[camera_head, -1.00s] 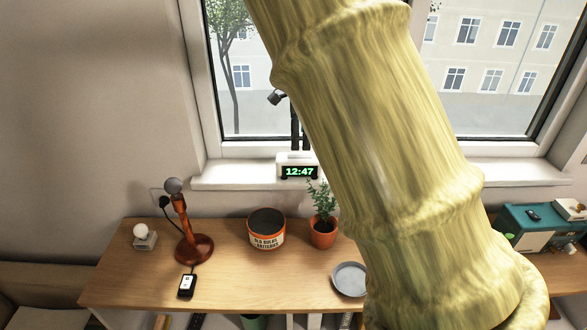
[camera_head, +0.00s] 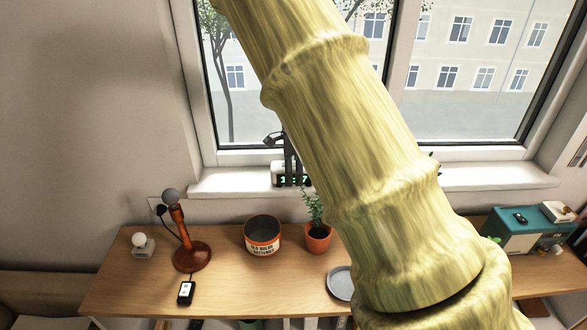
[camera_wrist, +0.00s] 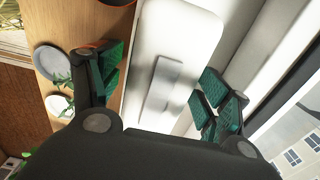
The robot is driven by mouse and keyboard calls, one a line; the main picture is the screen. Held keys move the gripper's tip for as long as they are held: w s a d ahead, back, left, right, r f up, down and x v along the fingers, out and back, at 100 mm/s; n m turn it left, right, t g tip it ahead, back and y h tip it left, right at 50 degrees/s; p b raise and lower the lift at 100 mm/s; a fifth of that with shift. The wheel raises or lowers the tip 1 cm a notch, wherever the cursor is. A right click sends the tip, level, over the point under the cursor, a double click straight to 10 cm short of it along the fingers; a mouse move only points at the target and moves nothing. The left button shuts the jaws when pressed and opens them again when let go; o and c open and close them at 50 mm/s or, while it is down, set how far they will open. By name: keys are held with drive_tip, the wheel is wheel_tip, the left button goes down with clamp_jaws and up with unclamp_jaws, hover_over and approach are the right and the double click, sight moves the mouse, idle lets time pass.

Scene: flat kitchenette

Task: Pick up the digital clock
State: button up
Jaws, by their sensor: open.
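The digital clock (camera_head: 277,170) is a white box with green digits on a dark face, standing on the white window sill. In the head view my dark gripper (camera_head: 293,178) hangs in front of it and covers the middle digits. In the wrist view the clock's pale top (camera_wrist: 190,35) with a raised bar lies between the green-padded fingers of my gripper (camera_wrist: 160,88). The fingers are open, one on each side of the clock, with a visible gap on each side. How deep they reach is hard to tell.
The window sill (camera_head: 480,177) backs onto the window. Below is a wooden table with a potted plant (camera_head: 318,236), a tin bucket (camera_head: 262,234), a microphone-like stand (camera_head: 190,257), a phone (camera_head: 186,292) and a grey plate (camera_head: 339,284). My arm hides part of the table and sill.

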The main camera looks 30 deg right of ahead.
drive_tip(key=shift+s+f, duration=0.1)
drive_tip(key=shift+f, duration=0.55)
drive_tip(key=c, duration=1.3)
drive_tip(key=shift+r, duration=0.1)
